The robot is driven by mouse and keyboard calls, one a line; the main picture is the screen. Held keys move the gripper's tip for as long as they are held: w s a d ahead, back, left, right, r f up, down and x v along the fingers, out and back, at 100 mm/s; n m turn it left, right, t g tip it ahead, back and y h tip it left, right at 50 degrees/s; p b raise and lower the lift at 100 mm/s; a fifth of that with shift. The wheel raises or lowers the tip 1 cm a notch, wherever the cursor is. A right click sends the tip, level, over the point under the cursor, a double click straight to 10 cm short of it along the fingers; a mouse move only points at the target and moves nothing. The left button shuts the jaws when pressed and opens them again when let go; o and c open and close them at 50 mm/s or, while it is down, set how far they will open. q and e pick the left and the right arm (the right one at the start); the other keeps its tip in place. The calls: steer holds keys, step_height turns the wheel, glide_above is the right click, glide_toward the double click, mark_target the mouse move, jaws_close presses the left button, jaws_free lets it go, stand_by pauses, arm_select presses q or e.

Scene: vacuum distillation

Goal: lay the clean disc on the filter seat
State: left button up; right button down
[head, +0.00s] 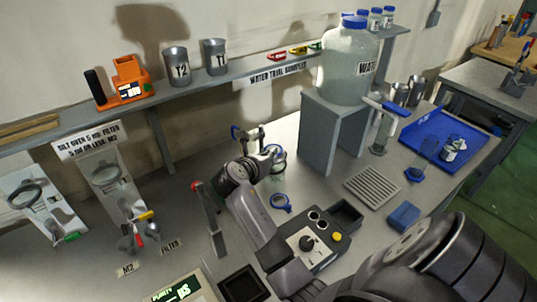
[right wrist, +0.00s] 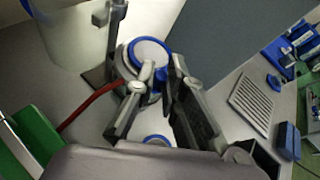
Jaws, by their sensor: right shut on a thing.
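My right gripper (head: 268,157) reaches over the middle of the bench. In the right wrist view its two fingers (right wrist: 158,82) are shut on the clean disc, at the near edge of a white round face (right wrist: 150,52) with a blue rim. I cannot tell where the disc ends and the filter seat begins. In the head view a blue rim (head: 278,151) shows beside the fingertips, above a clear glass vessel (head: 277,184). Whether the disc touches the seat is hidden. My left gripper is not in view.
A grey stand (head: 332,137) bears the large water jug (head: 348,62) to the right. A slotted grate (head: 373,187) and a blue tray (head: 447,141) lie farther right. A red hose (right wrist: 88,107) runs left of the fingers.

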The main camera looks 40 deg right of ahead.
steer(key=shift+f, duration=0.2)
steer(key=c, duration=1.6)
jaws_free()
steer(key=shift+r, duration=0.15)
